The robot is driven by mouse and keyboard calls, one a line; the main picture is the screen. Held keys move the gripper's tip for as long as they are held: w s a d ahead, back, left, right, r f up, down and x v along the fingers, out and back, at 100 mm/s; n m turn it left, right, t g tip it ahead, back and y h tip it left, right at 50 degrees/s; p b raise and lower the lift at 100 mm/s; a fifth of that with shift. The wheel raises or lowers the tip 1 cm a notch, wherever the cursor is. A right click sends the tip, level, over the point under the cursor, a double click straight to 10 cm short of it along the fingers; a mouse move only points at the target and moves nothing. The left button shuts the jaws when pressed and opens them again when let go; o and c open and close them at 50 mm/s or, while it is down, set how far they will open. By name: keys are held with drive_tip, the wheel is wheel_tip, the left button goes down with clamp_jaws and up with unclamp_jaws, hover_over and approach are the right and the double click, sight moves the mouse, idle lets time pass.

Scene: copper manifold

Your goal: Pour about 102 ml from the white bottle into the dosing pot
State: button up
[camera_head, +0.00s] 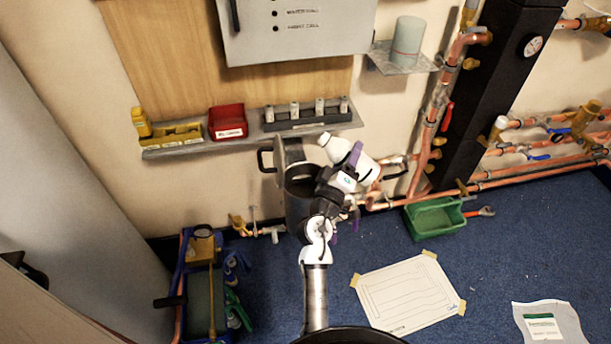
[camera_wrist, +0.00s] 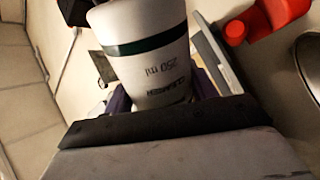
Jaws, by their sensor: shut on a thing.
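The white bottle (camera_head: 337,148) is tilted, its narrow end to the upper left, near the wall behind the dosing pot. In the wrist view, the bottle (camera_wrist: 150,55) shows a dark green band and "250 ml" print. My gripper (camera_head: 354,160), with purple fingers, is shut on the bottle; the fingers (camera_wrist: 160,98) show on both sides of it. What I take for the dosing pot (camera_head: 296,200) is a dark, open-topped vessel with a side handle, just left of and below the bottle. My arm hides part of it. No liquid stream is visible, and the level inside is hidden.
A wall shelf (camera_head: 200,146) holds a red bin (camera_head: 227,122), yellow items and several small cylinders. Copper pipes (camera_head: 430,120) and a black column (camera_head: 490,90) stand to the right. A green tray (camera_head: 435,218), a paper sheet (camera_head: 408,294) and a blue crate (camera_head: 183,270) lie on the floor.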

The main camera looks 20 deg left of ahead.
drive_tip(key=n+p, duration=0.1)
drive_tip(key=n+y+p, duration=0.1)
drive_tip(key=n, duration=0.1)
drive_tip(key=shift+d, duration=0.25)
drive_tip(key=shift+a+f+n, duration=0.15)
drive_tip(key=shift+a+n, duration=0.1)
drive_tip(key=shift+n, duration=0.25)
drive_tip(key=shift+a+n+y, duration=0.4)
drive_tip(key=shift+a+n, duration=0.15)
drive_tip(key=shift+n, duration=0.25)
drive_tip(key=shift+r+n+p, duration=0.25)
drive_tip(key=shift+n+p, duration=0.15)
drive_tip(key=shift+p, duration=0.3)
drive_tip(key=shift+r+n+y+p, duration=0.35)
drive_tip(key=shift+n+y+p, duration=0.05)
drive_tip(key=shift+n+p, duration=0.25)
drive_tip(key=shift+a+f+n, duration=0.1)
drive_tip(key=shift+n, duration=0.45)
drive_tip(key=shift+s+d+f+n+y+p, duration=0.1)
drive_tip(key=shift+d+n+p, duration=0.15)
drive_tip(key=shift+d, duration=0.25)
drive_tip(key=shift+s+d+r+n+y+p, duration=0.1)
drive_tip(key=shift+d+n, duration=0.1)
drive_tip(key=shift+d, duration=0.35)
drive_tip(key=shift+s+d+f+n+y+p, duration=0.1)
drive_tip(key=shift+d+n+p, duration=0.15)
drive_tip(key=shift+d, duration=0.25)
